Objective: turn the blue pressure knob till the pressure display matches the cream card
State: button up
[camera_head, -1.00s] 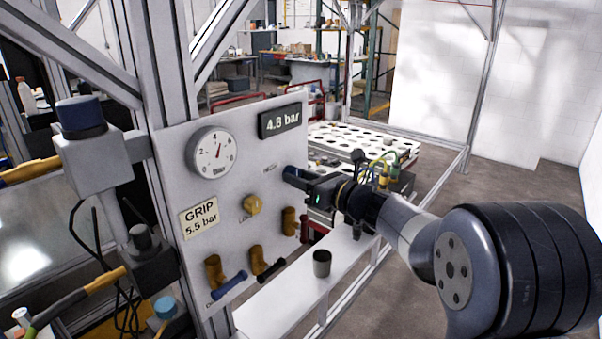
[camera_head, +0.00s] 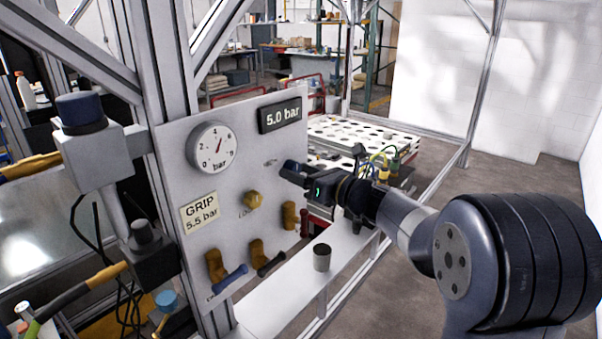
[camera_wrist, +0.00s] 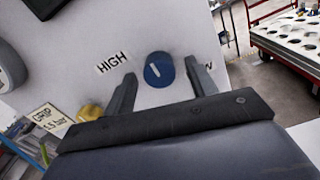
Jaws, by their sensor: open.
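The blue pressure knob (camera_wrist: 159,71) is on the white panel in the wrist view, its white pointer line nearly upright and tipped left. My gripper (camera_wrist: 160,76) is open, with one finger on each side of the knob and a visible gap to each. In the head view my gripper (camera_head: 291,173) is at the panel's right edge and largely hides the knob. The pressure display (camera_head: 281,115) reads 5.0 bar. The cream card (camera_head: 200,212) reads GRIP 5.5 bar; part of it also shows in the wrist view (camera_wrist: 44,118).
A round gauge (camera_head: 212,148) sits left of the display. A yellow knob (camera_head: 253,200) and several brass valves with handles are below. A HIGH label (camera_wrist: 113,62) is left of the blue knob; another label is partly hidden by the right finger. A dark cup (camera_head: 321,257) stands on the shelf.

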jog(key=b+v, duration=0.2)
jog(key=v, duration=0.8)
jog(key=shift+s+d, duration=0.3)
jog(key=p+x, duration=0.2)
jog(key=x, duration=0.9)
jog(key=shift+d, duration=0.1)
jog(key=shift+n, duration=0.3)
